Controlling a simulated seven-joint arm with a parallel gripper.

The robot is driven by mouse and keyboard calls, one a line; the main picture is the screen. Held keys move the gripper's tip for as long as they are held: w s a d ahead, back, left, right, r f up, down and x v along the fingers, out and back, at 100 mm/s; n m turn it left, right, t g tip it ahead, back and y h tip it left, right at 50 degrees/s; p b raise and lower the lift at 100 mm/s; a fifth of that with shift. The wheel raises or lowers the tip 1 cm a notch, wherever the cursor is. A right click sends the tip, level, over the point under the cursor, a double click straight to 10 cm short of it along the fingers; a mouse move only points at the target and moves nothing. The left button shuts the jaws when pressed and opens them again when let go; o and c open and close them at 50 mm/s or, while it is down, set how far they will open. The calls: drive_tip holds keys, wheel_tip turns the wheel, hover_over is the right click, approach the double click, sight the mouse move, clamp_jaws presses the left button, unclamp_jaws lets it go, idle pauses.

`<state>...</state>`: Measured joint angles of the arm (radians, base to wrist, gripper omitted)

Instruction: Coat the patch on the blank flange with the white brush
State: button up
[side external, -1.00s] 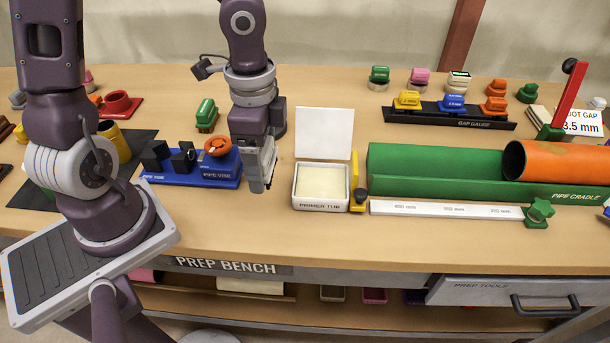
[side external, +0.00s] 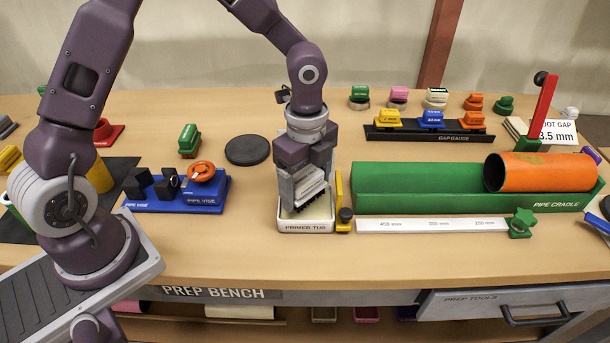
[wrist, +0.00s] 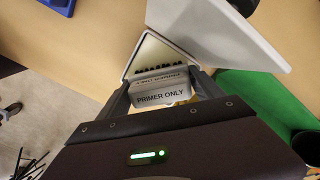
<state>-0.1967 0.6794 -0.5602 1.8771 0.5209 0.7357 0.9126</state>
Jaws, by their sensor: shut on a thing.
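My gripper (side external: 303,198) points down over the primer tub (side external: 306,227). It is shut on a pale block with dark stripes, which I take to be the white brush (side external: 313,192). In the wrist view, the block (wrist: 163,98) between the fingers reads "PRIMER ONLY", with a row of black tufts beyond it. Its lower end is at the tub opening; I cannot tell whether it touches the primer. A dark round disc, likely the blank flange (side external: 248,150), lies flat on the bench, left of and behind my gripper. No patch can be made out on it.
The tub's white lid (wrist: 215,30) stands open beside the gripper. A yellow and black tool (side external: 341,203) is at the tub's right. The green pipe cradle (side external: 425,190) lies right, the blue pipe vise (side external: 180,192) left. Bench between vise and tub is clear.

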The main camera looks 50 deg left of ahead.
drive_tip(key=shift+f, duration=0.9)
idle(0.8)
drive_tip(key=o, duration=1.2)
drive_tip(key=c, duration=0.3)
drive_tip(key=shift+r, duration=0.4)
drive_tip(key=c, duration=1.2)
